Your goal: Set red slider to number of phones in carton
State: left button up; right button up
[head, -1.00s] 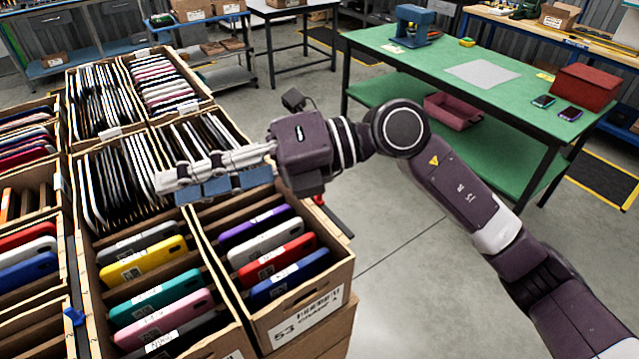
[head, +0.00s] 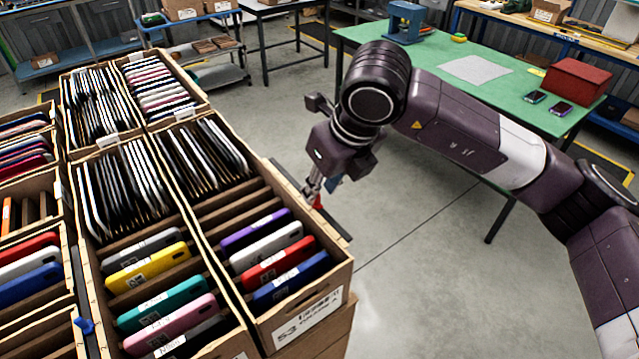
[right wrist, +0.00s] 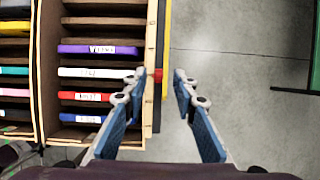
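The carton (head: 311,326) labelled 53 stands tilted at the front of the stack. Its near slots hold purple (head: 256,229), white (head: 265,247), red (head: 277,262) and blue (head: 289,279) phones; dark, thin devices fill its far end, with bare slots between. The red slider (head: 318,202) is on the carton's right outer side, partly hidden in the head view; it also shows in the right wrist view (right wrist: 157,86) beside a yellow strip. My right gripper (head: 322,188) points down just above the slider. Its fingers (right wrist: 161,80) are apart and empty. My left gripper is out of view.
More cartons of phones stand left of this one, with a blue slider (head: 83,322) on one divider. A green table (head: 420,75) at the back right carries a red box (head: 569,83) and two phones. The floor right of the carton is clear.

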jog(key=shift+x, duration=0.8)
grip_shut()
